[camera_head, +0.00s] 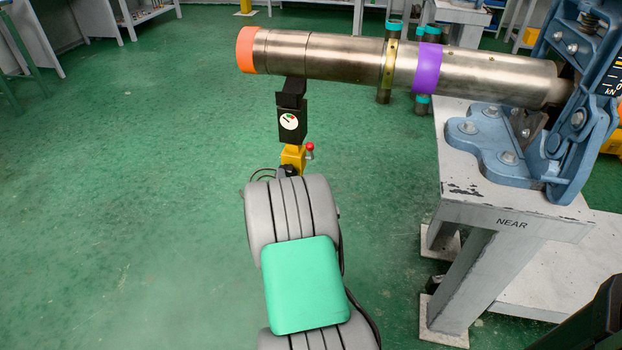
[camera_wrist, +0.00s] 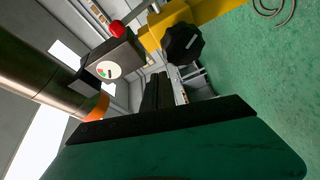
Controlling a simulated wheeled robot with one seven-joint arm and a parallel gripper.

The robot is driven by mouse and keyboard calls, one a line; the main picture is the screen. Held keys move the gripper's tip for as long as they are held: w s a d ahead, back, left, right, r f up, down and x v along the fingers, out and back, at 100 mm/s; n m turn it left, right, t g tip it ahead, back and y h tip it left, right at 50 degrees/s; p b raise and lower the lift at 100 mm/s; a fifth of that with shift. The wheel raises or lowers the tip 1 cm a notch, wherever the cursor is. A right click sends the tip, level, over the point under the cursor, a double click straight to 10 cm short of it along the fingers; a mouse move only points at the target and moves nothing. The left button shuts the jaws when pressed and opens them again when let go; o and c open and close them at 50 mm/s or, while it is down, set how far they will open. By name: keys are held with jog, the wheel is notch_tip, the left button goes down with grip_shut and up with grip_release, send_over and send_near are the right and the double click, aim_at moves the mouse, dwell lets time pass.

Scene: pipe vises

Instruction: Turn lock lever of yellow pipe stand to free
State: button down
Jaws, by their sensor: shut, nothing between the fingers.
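The yellow pipe stand (camera_head: 293,157) is beyond my arm in the head view, its lower part hidden by the arm. A red-knobbed lever (camera_head: 310,147) sticks out at its right side. The wrist view shows the red knob (camera_wrist: 117,29), the dial (camera_wrist: 106,71), the yellow post (camera_wrist: 200,11) and a black hand knob (camera_wrist: 184,44). My gripper (camera_wrist: 158,78) is shut and empty, its fingers pointing below the black knob; contact cannot be told.
A steel pipe (camera_head: 330,58) with an orange end (camera_head: 247,50) and purple band (camera_head: 428,68) runs into a blue vise (camera_head: 575,120) on a grey table (camera_head: 480,200) marked NEAR. Green floor at left is clear.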

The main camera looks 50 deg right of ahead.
jog(key=s+f+n+t+h+b, duration=0.1)
jog(key=s+f+n+h+b, duration=0.3)
jog(key=s, duration=0.7)
jog(key=h, duration=0.1)
send_near(310, 150)
jog(key=shift+m, duration=0.4)
jog(key=x, duration=0.7)
jog(key=shift+f, duration=0.25)
